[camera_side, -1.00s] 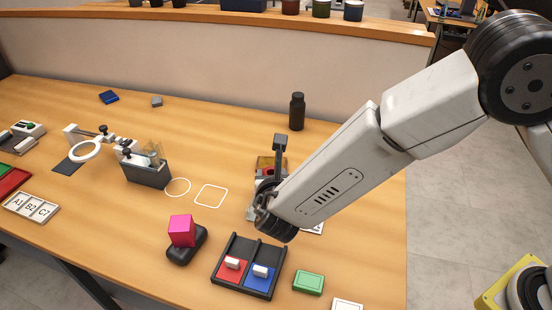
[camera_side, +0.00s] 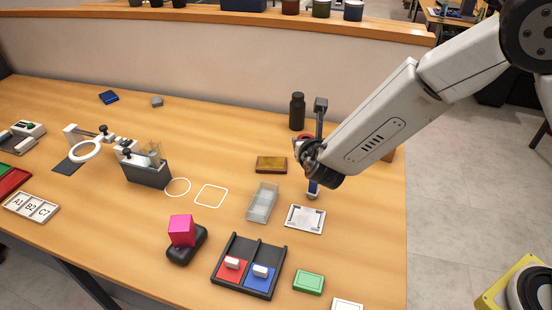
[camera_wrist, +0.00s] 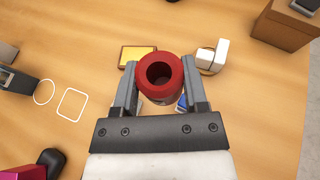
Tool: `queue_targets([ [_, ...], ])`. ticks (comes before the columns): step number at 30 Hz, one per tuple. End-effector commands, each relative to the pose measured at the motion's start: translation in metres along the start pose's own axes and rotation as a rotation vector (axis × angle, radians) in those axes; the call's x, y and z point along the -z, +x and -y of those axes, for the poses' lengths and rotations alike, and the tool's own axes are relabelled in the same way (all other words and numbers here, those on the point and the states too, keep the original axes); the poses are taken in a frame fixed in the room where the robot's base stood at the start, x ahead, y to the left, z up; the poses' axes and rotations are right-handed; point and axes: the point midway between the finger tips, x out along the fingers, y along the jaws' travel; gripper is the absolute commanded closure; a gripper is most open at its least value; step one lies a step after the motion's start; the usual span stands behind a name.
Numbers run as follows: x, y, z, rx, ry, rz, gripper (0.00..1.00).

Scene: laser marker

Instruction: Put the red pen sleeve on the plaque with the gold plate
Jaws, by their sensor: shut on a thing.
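My gripper (camera_wrist: 160,82) is shut on the red pen sleeve (camera_wrist: 160,77), a round tube whose dark open end faces the wrist camera. In the side view my gripper (camera_side: 306,148) is right of the plaque, and only a sliver of red shows there. The plaque with the gold plate (camera_side: 271,164) lies flat on the table, with nothing on it. In the wrist view the plaque (camera_wrist: 138,57) is beyond the sleeve, slightly left, and the sleeve overlaps its right edge in the picture. The height of the sleeve above the table cannot be told.
A blue item (camera_side: 313,187) stands below my gripper, partly hidden. A clear tray (camera_side: 262,202) and a white plate (camera_side: 305,218) lie in front. A dark bottle (camera_side: 297,111) stands behind. A white object (camera_wrist: 213,57) is right of the sleeve.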

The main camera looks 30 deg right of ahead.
Motion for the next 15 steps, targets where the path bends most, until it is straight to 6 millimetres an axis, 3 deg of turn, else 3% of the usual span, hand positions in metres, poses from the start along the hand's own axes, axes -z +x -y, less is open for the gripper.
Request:
queue_targets([
  [6, -0.003, 0.004, 0.008, -0.001, -0.002, -0.002, 1.0],
  [15, -0.001, 0.016, 0.001, 0.0, -0.001, -0.002, 1.0],
])
